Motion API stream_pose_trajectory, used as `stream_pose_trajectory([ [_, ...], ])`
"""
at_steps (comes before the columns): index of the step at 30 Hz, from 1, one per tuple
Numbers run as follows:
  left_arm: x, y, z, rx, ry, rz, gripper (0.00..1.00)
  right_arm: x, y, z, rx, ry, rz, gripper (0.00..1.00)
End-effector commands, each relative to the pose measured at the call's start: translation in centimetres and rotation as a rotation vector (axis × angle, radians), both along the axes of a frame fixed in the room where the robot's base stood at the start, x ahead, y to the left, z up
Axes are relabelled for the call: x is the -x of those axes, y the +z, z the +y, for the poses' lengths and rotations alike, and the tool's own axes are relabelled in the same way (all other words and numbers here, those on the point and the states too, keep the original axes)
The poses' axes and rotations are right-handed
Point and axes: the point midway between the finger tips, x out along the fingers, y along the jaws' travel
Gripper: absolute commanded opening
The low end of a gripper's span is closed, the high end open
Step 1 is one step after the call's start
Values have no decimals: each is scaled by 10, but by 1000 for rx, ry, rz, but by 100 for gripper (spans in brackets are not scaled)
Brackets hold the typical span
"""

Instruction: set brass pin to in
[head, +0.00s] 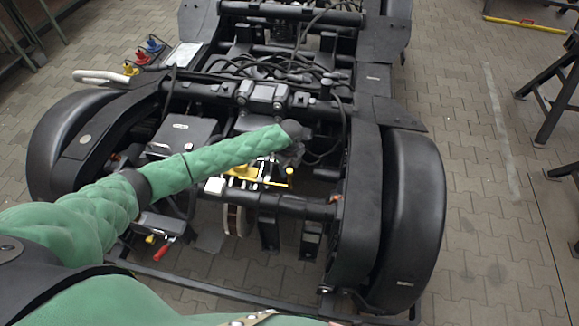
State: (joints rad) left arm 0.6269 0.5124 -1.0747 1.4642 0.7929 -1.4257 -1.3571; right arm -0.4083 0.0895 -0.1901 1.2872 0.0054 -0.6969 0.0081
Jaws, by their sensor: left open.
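My left arm reaches in from the left in a green quilted sleeve. Its dark gripper (293,150) is over the middle of the bogie, just above a yellow bracket (262,182). The jaws are open, though the fingertips are hard to make out against the dark parts. A small yellow-gold knob (290,171) shows right below the gripper; it may be the brass pin, but it is too small to be sure. Whether it is in or out cannot be told. The gripper and forearm hide part of the bracket. My right gripper is not in view.
The black bogie frame has large rounded covers at left (62,140) and right (415,220). Cables (270,68) cross its middle. A red-handled lever (163,250) is at lower left. A white curved handle (100,76) stands at upper left. Paved floor at right is clear up to black trestles (550,90).

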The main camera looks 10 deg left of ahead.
Motion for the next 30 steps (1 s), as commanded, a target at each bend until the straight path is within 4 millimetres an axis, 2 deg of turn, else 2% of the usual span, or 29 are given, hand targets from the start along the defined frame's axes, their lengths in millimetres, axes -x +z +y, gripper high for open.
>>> stream_pose_trajectory([
  [11, 0, -6, 0, -1, 1, 1, 48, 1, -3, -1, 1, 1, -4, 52],
  [18, 0, -5, 0, 0, 1, 0, 1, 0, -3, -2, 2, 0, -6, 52],
  [24, 0, -5, 6, -1, 2, 0, 0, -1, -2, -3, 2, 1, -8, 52],
  [26, 0, -5, 16, -1, 4, 1, 0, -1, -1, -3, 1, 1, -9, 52],
  [30, 0, -5, 48, -2, 5, 1, 0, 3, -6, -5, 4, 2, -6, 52],
])
